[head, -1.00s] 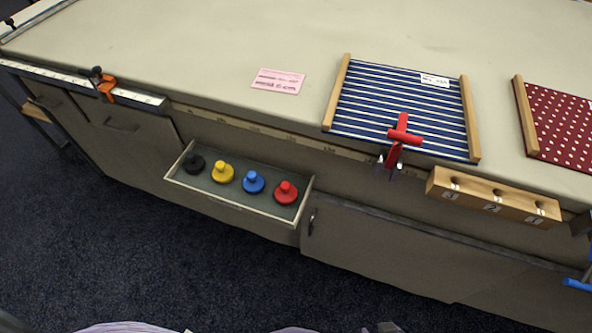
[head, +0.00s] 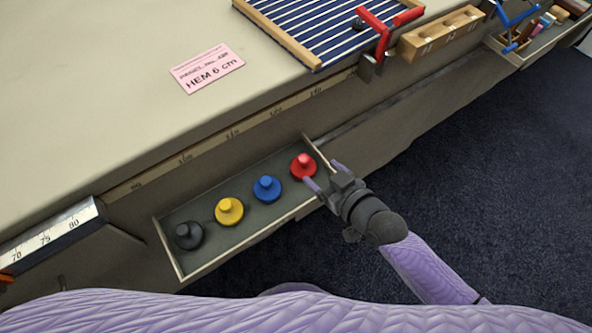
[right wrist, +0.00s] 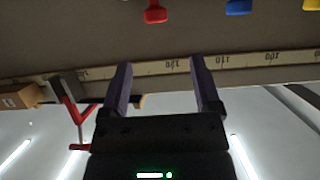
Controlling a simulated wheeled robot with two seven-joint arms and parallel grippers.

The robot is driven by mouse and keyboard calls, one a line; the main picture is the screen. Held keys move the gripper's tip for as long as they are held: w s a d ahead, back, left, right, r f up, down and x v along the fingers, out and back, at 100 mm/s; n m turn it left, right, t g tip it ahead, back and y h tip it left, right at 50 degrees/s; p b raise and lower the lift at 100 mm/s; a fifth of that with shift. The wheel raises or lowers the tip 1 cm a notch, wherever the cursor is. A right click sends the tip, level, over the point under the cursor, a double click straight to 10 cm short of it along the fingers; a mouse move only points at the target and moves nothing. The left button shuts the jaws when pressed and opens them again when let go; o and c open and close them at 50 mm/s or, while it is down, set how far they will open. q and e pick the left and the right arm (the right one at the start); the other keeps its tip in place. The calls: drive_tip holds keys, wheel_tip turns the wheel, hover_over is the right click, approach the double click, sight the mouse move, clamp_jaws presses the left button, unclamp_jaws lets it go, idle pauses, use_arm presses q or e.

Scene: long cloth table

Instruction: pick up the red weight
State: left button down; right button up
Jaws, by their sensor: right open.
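The red weight (head: 303,166) is a round disc with a knob. It sits upright at the right end of an open drawer (head: 166,251) in the table's front. My right gripper (head: 322,172) is open and empty, just right of the red weight and apart from it, near the drawer's right end. In the right wrist view, which looks upside down, the red weight (right wrist: 155,12) is at the top edge, beyond the open fingers (right wrist: 160,62). My left gripper is not in view.
Blue (head: 267,188), yellow (head: 229,211) and black (head: 188,235) weights stand in a row left of the red one. A red clamp (head: 382,35) and a wooden block with holes (head: 440,33) are at the table edge. A pink card (head: 208,68) lies on the table.

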sight(304, 159)
drive_tip(key=b+x, duration=0.1)
drive_tip(key=x, duration=0.1)
drive_tip(key=f+b+x, duration=0.1)
drive_tip(key=b+x, duration=0.1)
drive_tip(key=x, duration=0.1)
drive_tip(key=b+x, duration=0.1)
drive_tip(key=x, duration=0.2)
drive_tip(key=shift+s+d+f, duration=0.1)
drive_tip(key=shift+d+f, duration=0.15)
drive_tip(key=shift+d, duration=0.05)
drive_tip(key=shift+w+a+b, duration=0.25)
drive_tip(key=shift+w+b, duration=0.05)
drive_tip(key=shift+b, duration=0.05)
drive_tip(key=shift+r, duration=0.15)
drive_tip(key=c, duration=0.6)
clamp_jaws()
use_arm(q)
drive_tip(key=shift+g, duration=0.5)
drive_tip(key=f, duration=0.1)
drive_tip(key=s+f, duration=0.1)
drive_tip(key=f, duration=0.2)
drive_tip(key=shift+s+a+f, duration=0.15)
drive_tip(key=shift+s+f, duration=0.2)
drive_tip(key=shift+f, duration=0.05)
